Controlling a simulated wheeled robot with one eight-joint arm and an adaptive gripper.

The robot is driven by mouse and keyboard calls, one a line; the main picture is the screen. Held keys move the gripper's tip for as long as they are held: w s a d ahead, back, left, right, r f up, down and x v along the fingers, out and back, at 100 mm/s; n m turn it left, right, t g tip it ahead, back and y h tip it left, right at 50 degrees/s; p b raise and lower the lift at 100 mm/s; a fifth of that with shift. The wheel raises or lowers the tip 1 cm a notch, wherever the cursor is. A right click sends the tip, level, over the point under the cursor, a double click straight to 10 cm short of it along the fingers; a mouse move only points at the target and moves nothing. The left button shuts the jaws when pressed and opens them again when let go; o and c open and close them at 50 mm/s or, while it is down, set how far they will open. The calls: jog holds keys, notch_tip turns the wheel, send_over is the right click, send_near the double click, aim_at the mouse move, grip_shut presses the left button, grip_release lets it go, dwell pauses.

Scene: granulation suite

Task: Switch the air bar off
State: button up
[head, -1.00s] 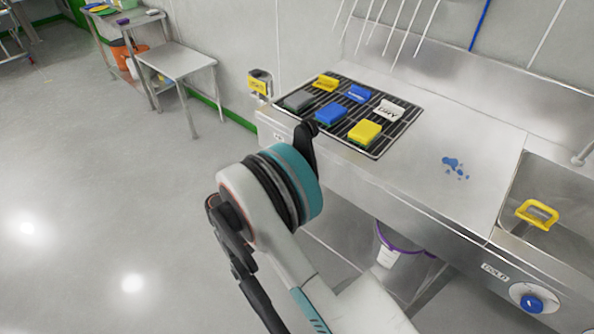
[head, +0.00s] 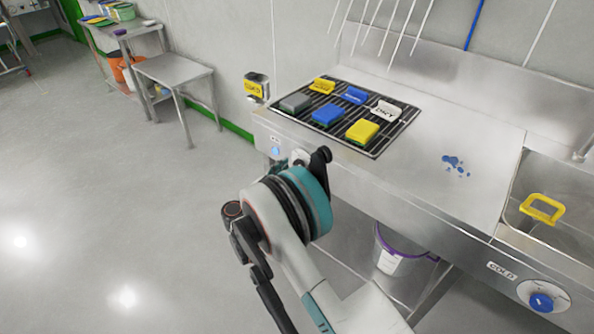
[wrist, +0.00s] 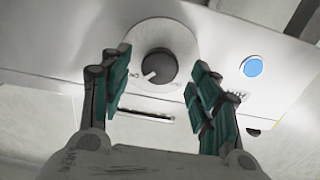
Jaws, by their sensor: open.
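In the wrist view a dark grey round knob (wrist: 160,66) sits on a pale round plate on the metal front panel. Its white pointer line points to the lower left, towards a small dark mark that I cannot read. My gripper (wrist: 158,60) is open, with one teal-padded finger left of the knob and the other right of it, with gaps on both sides. I cannot tell whether the tips reach its depth. A blue round light or button (wrist: 252,67) is right of the knob. It also shows in the head view (head: 276,150), where my arm hides the knob.
Above the panel, a black grate (head: 378,137) holds several coloured sponge-like blocks. A yellow-and-black box (head: 256,86) is on the wall behind the counter's left end. A sink (head: 560,240) and a blue-centred dial (head: 542,301) are at right. A bucket (head: 398,250) stands below.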

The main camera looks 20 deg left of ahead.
jog(key=x, duration=0.3)
jog(key=shift+b, duration=0.3)
jog(key=c, duration=1.1)
